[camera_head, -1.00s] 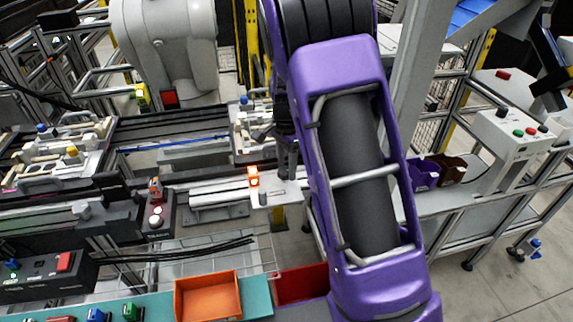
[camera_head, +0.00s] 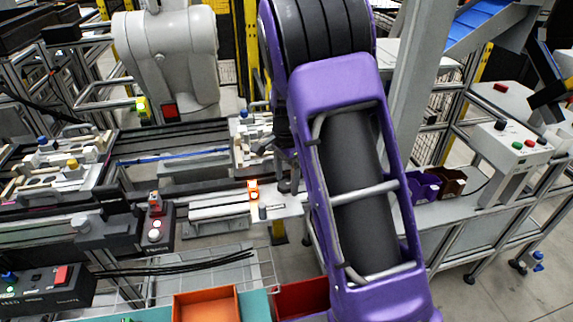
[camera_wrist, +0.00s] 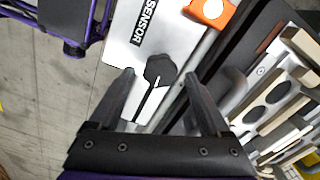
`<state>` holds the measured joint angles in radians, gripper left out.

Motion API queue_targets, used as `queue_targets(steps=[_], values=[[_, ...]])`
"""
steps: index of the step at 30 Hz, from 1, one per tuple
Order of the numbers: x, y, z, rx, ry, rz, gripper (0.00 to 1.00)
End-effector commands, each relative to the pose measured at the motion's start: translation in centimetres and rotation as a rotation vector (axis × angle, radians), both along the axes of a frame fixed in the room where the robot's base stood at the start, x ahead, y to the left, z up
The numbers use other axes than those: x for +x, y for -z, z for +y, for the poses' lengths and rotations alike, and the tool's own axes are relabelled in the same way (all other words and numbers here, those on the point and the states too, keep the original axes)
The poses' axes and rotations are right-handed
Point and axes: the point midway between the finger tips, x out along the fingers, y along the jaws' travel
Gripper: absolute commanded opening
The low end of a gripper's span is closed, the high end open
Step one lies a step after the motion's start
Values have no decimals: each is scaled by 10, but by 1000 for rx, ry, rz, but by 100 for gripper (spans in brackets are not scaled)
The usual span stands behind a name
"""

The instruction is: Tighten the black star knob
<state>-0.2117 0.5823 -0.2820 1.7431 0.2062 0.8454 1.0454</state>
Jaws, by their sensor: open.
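The black star knob (camera_wrist: 159,70) shows in the wrist view on a white plate (camera_wrist: 118,52) with a "SENSOR" label. A white line marks the knob's near side. My gripper (camera_wrist: 159,77) is open, one finger on each side of the knob. The knob appears between the fingertips, with a gap on both sides; their height above the plate is hard to judge. In the head view, my gripper (camera_head: 289,172) is a dark shape over the white plate (camera_head: 288,205), partly hidden by my purple arm. I cannot make out the knob there.
An orange block (camera_wrist: 208,10) sits on the plate, close to the knob. Beside the plate, a fixture (camera_wrist: 280,95) with pale clamps stands to the right in the wrist view. An orange bin (camera_head: 207,292) and a red bin (camera_head: 302,297) stand in front.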

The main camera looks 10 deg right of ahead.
Motion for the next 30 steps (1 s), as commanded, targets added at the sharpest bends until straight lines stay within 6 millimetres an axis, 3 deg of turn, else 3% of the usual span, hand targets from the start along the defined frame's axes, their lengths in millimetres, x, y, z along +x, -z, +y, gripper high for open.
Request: queue_targets(steps=[5,15,21,30], values=[[1,-26,0,0,-2,-5,81],[1,-109,0,0,-1,-6,81],[1,-149,0,-1,0,-6,81],[0,-172,0,-1,0,-1,81]])
